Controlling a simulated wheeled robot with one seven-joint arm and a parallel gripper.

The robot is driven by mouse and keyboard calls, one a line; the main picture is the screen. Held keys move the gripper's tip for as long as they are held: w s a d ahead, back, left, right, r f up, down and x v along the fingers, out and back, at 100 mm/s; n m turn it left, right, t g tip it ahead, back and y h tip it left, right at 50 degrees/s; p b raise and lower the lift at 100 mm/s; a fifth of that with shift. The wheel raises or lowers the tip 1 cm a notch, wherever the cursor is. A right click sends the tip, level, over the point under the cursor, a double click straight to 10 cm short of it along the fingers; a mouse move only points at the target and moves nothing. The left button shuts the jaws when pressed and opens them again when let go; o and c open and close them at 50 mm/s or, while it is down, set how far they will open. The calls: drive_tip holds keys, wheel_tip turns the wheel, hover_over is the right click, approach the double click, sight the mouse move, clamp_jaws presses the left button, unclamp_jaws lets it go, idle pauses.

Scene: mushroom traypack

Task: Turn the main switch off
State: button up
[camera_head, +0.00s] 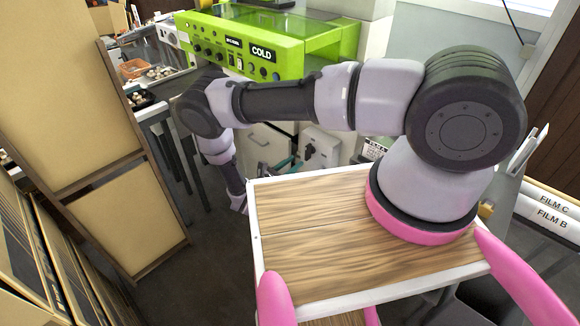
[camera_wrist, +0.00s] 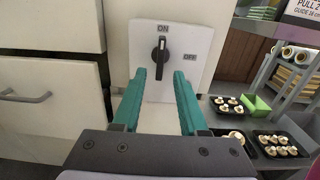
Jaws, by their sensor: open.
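The main switch (camera_wrist: 160,58) is a black rotary knob on a light grey plate (camera_wrist: 191,40) in the wrist view. The knob stands upright, its tip toward the ON label, with the OFF label to the right. In the head view the switch plate (camera_head: 321,147) shows low on the machine's front. My gripper (camera_wrist: 168,82) has teal fingers, open, one on each side of the knob's lower end in the picture. Whether they touch the knob I cannot tell. In the head view my gripper (camera_head: 285,165) is partly hidden behind my arm and the wooden top.
A drawer (camera_wrist: 40,98) with a handle stands left of the switch. Black trays of mushrooms (camera_wrist: 278,145) and a green tray (camera_wrist: 256,106) lie at right. The green machine panel (camera_head: 235,45) marked COLD is above.

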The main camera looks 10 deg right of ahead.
sight(306, 154)
drive_tip(key=shift+x, duration=3.3)
